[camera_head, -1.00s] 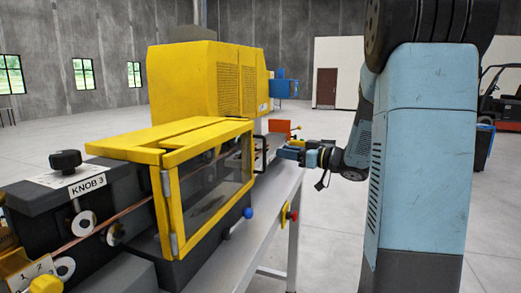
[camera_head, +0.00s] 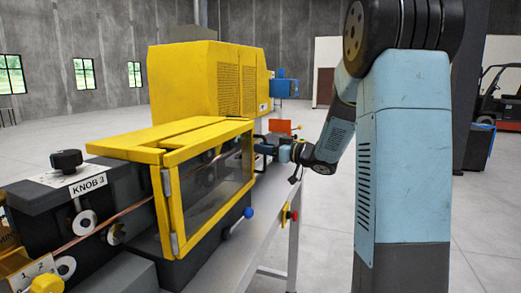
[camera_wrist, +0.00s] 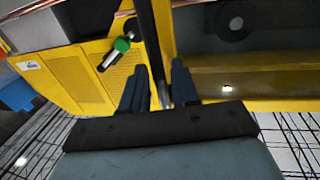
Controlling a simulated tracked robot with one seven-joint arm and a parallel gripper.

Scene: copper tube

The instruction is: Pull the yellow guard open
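The yellow guard (camera_head: 208,140) is a yellow frame with a clear window on the front of the machine. It looks closed, hinged at its left edge. Its dark handle is at the frame's right edge, mostly hidden by my gripper (camera_head: 264,149) in the head view. In the wrist view the dark upright handle bar (camera_wrist: 152,45) runs between the two fingers of my gripper (camera_wrist: 159,80). The fingers are apart, one on each side of the bar, and do not look clamped on it. Contact is hard to tell.
A copper tube (camera_head: 125,212) runs through the machine. A blue-ball lever (camera_head: 248,212) and a red knob (camera_head: 291,215) sit below the guard. A green-ended lever (camera_wrist: 122,44) is left of the fingers. Open floor lies right of the table.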

